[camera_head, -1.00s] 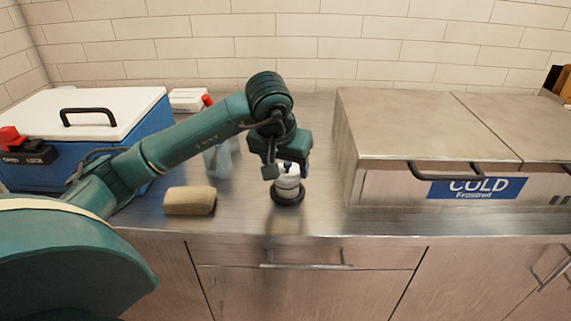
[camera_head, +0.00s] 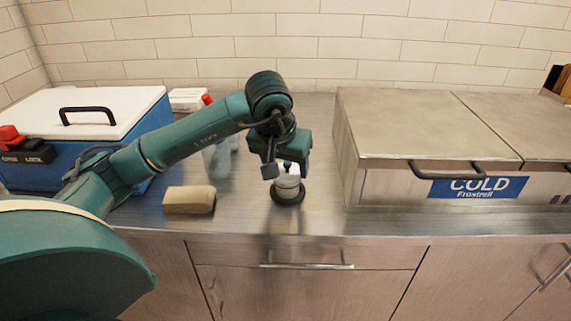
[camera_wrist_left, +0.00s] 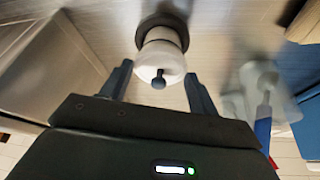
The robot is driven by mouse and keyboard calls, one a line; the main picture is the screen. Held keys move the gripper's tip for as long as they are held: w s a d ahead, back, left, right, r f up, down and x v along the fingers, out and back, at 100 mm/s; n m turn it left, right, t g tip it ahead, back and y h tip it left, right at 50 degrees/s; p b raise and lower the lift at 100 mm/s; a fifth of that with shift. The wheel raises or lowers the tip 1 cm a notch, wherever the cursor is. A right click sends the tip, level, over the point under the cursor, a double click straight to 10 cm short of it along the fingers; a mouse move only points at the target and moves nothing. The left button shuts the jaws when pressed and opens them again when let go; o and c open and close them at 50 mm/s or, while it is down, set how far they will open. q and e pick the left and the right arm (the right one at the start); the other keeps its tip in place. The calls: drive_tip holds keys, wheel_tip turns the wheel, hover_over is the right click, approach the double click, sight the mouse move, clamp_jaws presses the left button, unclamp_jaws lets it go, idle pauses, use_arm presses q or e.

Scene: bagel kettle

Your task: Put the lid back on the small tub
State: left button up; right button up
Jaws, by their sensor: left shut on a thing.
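The small tub (camera_head: 287,190) is a pale, round pot standing upright on a dark round base on the steel counter, in front of the arm. Its white lid (camera_wrist_left: 160,63) has a small dark knob and is at the tub's top, between my fingers. My left gripper (camera_head: 287,171) points down over the tub and is shut on the lid; in the left wrist view, the two dark fingers (camera_wrist_left: 158,75) flank it. The lid looks in line with the tub, but whether it is fully seated I cannot tell. My right gripper is not in view.
A tan sponge-like block (camera_head: 189,200) lies left of the tub. A clear bottle with a red top (camera_head: 217,158) stands behind it. A blue cooler with a white top (camera_head: 85,112) is at left, and a steel cold box (camera_head: 400,125) at right.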

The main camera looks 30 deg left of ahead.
use_arm(q)
drive_tip(key=o, duration=1.3)
drive_tip(key=shift+r+p, duration=2.5)
drive_tip(key=shift+r, duration=1.05)
clamp_jaws()
